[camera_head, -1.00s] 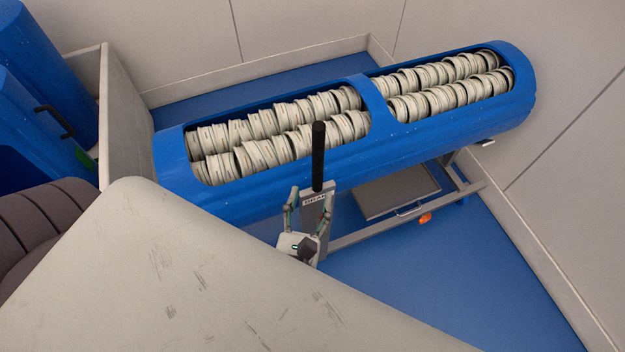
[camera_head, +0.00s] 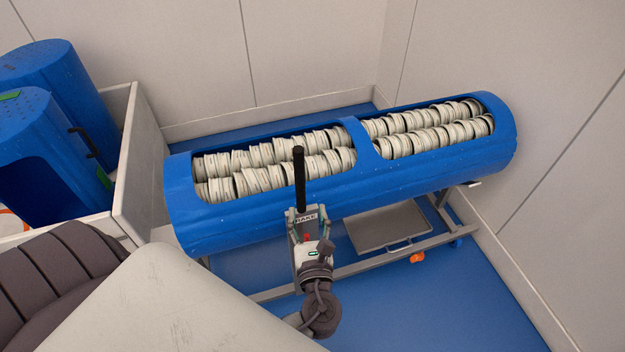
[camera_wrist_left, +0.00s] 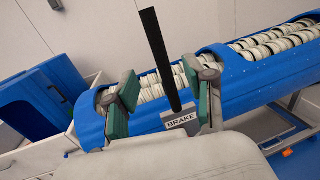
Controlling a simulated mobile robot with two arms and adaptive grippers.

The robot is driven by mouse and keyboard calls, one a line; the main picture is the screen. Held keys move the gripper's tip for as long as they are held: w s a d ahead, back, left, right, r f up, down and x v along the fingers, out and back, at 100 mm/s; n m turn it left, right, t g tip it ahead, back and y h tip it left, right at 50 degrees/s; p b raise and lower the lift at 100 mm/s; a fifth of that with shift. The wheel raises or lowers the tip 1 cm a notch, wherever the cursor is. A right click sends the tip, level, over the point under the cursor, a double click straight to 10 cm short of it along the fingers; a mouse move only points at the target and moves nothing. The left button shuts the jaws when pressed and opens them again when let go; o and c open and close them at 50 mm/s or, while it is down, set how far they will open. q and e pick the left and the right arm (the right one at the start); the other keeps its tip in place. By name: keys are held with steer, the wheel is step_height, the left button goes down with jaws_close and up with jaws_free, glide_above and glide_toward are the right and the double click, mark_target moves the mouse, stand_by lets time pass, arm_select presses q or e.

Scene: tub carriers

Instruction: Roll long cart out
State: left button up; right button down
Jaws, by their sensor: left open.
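The long cart is a blue tub carrier (camera_head: 250,215) on a grey frame, loaded with two rows of pale ring-shaped pieces (camera_head: 270,165). It stands along the far wall. Its black brake lever (camera_head: 299,180) rises upright from a grey housing marked BRAKE (camera_head: 306,217) on the near side. My left gripper (camera_head: 309,214) is open at the housing, below the lever. In the left wrist view, the green-padded fingers (camera_wrist_left: 165,108) stand on both sides of the lever (camera_wrist_left: 160,60), with gaps visible. My right gripper is not in view.
Blue tubs (camera_head: 40,130) stand in a grey-walled bin (camera_head: 140,165) at the left. Walls close off the back and right. An orange caster pedal (camera_head: 417,257) sits low on the cart's frame. Blue floor (camera_head: 450,310) is free at the right front.

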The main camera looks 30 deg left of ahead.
arm_select(q)
steer(key=p, duration=0.2)
glide_toward(300, 173)
steer(key=x, duration=0.4)
steer(key=p+x, duration=0.1)
steer(key=x, duration=0.5)
steer(key=shift+w+a, duration=0.2)
steer(key=shift+w+a+p, duration=0.25)
steer(key=shift+w+p, duration=0.05)
steer(key=shift+w, duration=0.05)
steer(key=c, duration=0.5)
jaws_close()
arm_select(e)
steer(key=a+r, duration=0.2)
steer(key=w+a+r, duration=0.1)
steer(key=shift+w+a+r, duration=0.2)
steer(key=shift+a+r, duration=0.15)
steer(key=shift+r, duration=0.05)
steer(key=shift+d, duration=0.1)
